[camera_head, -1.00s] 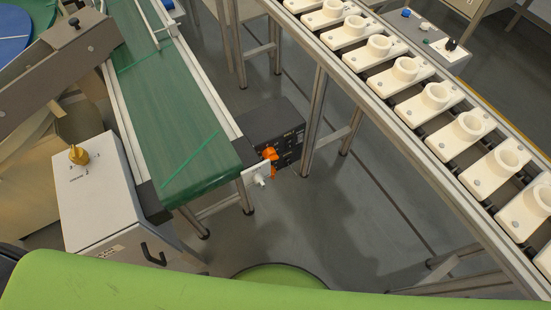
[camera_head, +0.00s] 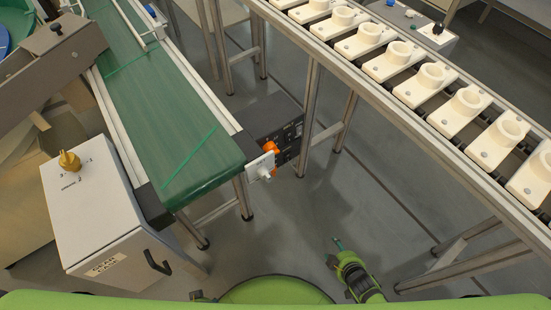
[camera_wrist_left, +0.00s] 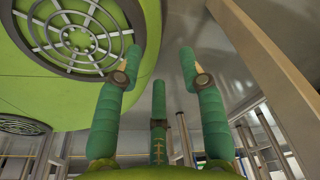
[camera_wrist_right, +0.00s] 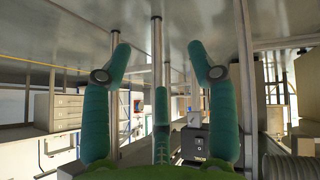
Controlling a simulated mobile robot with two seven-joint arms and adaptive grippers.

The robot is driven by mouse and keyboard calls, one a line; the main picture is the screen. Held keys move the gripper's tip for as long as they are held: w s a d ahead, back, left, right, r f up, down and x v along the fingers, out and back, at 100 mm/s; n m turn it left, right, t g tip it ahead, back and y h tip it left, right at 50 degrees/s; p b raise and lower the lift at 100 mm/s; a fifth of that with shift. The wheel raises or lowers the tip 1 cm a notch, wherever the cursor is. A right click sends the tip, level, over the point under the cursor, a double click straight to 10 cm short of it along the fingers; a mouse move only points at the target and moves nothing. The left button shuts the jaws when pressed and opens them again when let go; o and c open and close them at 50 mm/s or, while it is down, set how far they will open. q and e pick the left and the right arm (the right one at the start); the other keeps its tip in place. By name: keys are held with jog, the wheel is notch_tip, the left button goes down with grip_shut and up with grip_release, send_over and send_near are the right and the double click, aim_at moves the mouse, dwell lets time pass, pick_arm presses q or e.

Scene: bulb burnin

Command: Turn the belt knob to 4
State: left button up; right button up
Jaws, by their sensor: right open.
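An orange knob (camera_head: 270,147) is on a dark control box (camera_head: 287,133) beside the near end of the green conveyor belt (camera_head: 165,110). A brass-coloured knob (camera_head: 69,161) stands on a pale cabinet (camera_head: 95,200) at left, with small dial marks too fine to read. I cannot tell from labels which is the belt knob. My right gripper (camera_head: 339,243) is low over the floor, right of and nearer than the orange knob, touching nothing. In the right wrist view its green fingers (camera_wrist_right: 159,55) are spread and empty. My left gripper's fingers (camera_wrist_left: 163,60) are also spread and empty.
A roller line (camera_head: 400,110) with white cup-shaped fixtures runs along the right. A grey box (camera_head: 425,35) with small knobs sits behind it. Metal legs (camera_head: 313,110) stand between the lines. The floor (camera_head: 290,225) between them is clear.

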jog(key=w+a+r+n+t+y+b, duration=0.25)
jog(key=w+a+r+n, duration=0.2)
jog(key=w+r, duration=0.35)
jog(key=n+t+y+b, duration=0.5)
jog(key=n+y, duration=0.2)
jog(key=n, duration=0.2)
send_near(276, 153)
jog(key=x, duration=0.3)
pick_arm(q)
jog(key=w+d+f+t, duration=0.1)
jog(key=w, duration=0.9)
jog(key=shift+d, duration=0.2)
pick_arm(e)
jog(key=shift+m+g, duration=0.25)
jog(key=x, duration=0.6)
jog(key=shift+w+a, duration=0.15)
jog(key=shift+w, duration=0.25)
jog(key=c, duration=1.1)
